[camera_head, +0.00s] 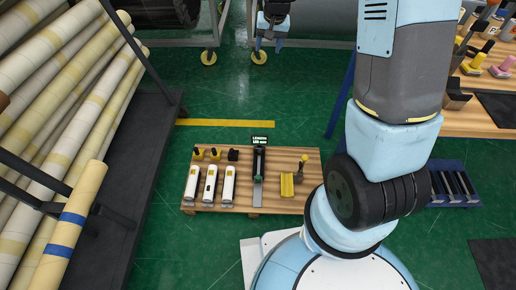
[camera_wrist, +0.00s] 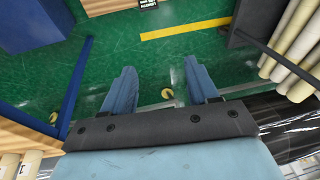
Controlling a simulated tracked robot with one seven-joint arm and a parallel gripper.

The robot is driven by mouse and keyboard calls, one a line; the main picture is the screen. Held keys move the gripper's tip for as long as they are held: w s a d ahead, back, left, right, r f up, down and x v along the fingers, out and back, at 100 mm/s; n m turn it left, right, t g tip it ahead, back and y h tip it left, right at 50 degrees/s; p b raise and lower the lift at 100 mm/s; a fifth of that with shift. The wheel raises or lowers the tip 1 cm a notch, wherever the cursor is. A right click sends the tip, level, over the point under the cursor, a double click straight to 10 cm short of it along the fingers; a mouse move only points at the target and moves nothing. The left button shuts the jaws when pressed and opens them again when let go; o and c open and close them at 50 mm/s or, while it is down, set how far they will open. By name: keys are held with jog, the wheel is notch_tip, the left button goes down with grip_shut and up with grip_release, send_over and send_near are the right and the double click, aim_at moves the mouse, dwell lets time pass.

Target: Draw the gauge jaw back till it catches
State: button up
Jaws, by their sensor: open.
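A length gauge (camera_head: 258,178) stands on the low wooden table (camera_head: 300,208) in the head view. It has a small display (camera_head: 260,140) reading "LENGTH" at its far end and a grey rail running toward me. A dark upright part on the rail looks like the jaw; its exact position is hard to tell. My gripper (camera_head: 271,46) hangs near the top of the head view, well beyond the gauge and apart from it. The display's edge shows at the top there (camera_wrist: 148,4).
Three white tools (camera_head: 210,186) and small yellow and black pieces lie left of the gauge. A yellow holder (camera_head: 287,185) stands right of it. A rack of wrapped rolls (camera_head: 60,100) fills the left. A workbench (camera_head: 485,120) is at right. Green floor lies open beyond the table.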

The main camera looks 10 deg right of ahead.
jog(key=a+x, duration=0.1)
jog(key=x, duration=1.6)
jog(key=m+g+h, duration=0.1)
jog(key=m+g, duration=0.2)
send_near(258, 177)
notch_tip(258, 177, down, 11)
jog(key=shift+r, duration=0.1)
grip_shut()
